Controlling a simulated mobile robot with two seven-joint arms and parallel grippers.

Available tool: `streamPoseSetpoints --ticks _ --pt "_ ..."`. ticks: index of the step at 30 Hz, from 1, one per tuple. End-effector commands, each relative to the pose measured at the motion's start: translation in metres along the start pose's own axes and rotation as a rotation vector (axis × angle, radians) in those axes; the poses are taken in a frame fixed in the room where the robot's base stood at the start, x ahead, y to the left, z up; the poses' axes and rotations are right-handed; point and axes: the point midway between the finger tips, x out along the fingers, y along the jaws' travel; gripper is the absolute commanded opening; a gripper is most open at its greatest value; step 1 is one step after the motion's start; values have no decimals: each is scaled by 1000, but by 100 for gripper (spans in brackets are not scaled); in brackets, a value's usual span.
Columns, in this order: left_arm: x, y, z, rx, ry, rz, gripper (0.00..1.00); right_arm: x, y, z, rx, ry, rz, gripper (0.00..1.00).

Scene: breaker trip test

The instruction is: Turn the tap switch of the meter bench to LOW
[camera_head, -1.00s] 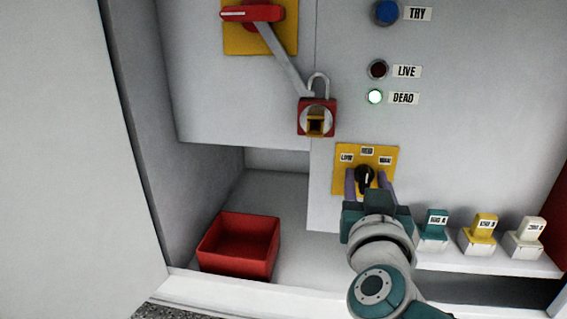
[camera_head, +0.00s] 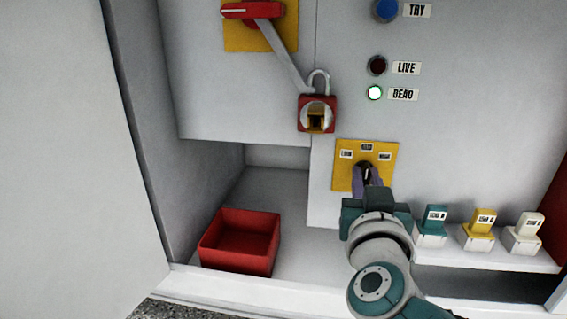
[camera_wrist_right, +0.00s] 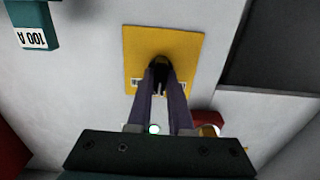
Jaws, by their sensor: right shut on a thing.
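The tap switch is a black knob (camera_head: 365,168) on a yellow plate (camera_head: 344,182) with three small labels, on the grey panel. The labels are too small to read surely. My right gripper (camera_head: 367,176) is shut on the knob from the front, and its fingers hide part of it. In the right wrist view the fingers (camera_wrist_right: 160,85) close around the black knob (camera_wrist_right: 160,62) on the yellow plate (camera_wrist_right: 190,45). Which label the knob points at cannot be told. My left gripper is not in view.
A red padlock (camera_head: 317,127) hangs below the red switch handle (camera_head: 252,11). The DEAD lamp (camera_head: 375,93) glows; the LIVE lamp (camera_head: 377,65) is dark. An empty-looking red bin (camera_head: 230,262) stands lower left. Teal (camera_head: 433,219), yellow (camera_head: 480,232) and white (camera_head: 526,229) blocks stand on a ledge at right.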

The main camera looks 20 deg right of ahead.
Motion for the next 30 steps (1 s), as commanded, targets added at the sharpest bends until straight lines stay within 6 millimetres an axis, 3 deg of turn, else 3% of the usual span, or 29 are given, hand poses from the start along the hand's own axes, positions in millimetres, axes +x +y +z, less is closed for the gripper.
streamPoseSetpoints --ticks 11,30 --pt "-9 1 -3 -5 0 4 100 0 0 -1 -80 -3 -1 0" --pt "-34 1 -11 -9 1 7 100 0 -2 0 -609 -3 -2 0"
